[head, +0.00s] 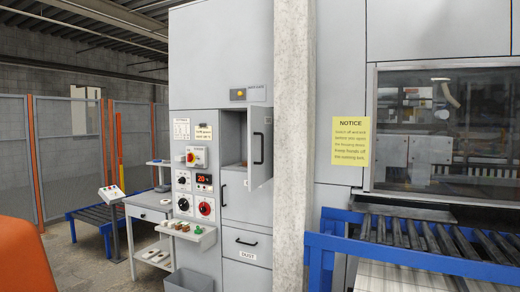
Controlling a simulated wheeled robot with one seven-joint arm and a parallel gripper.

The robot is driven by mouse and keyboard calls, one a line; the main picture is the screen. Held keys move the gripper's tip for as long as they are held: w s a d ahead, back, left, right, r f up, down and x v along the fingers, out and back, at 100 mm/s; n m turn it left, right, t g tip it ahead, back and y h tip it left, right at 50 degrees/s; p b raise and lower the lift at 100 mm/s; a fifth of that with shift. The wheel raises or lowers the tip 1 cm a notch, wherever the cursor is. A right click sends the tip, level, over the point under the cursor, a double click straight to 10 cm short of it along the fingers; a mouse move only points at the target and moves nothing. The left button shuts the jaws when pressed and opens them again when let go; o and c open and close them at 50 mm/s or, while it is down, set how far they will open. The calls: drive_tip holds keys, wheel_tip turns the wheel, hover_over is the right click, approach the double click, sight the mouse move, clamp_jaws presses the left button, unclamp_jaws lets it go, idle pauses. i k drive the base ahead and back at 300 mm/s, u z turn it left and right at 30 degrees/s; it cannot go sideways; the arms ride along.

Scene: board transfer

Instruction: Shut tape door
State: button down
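A grey cabinet door (260,146) with a black vertical handle stands open in the head view, swung out toward the right. Left of it an opening shows a dark inside with a brownish shelf or item low down. No readable label names it the tape door, but it is the only cabinet door I see open. A closed lower door (246,201) with a black handle sits beneath it. My gripper is not in view.
A concrete pillar (294,146) stands just right of the open door. A closed "DUST" drawer (246,245) is below. A blue roller conveyor (410,252) fills the lower right.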

sight(260, 119)
drive_tip(key=i, duration=0.2)
drive_tip(key=z, duration=0.1)
drive_tip(key=k, duration=0.35)
drive_tip(key=u, duration=0.7)
drive_tip(key=i, duration=1.55)
drive_tip(key=z, duration=0.5)
drive_tip(key=i, duration=1)
drive_tip(key=z, duration=0.5)
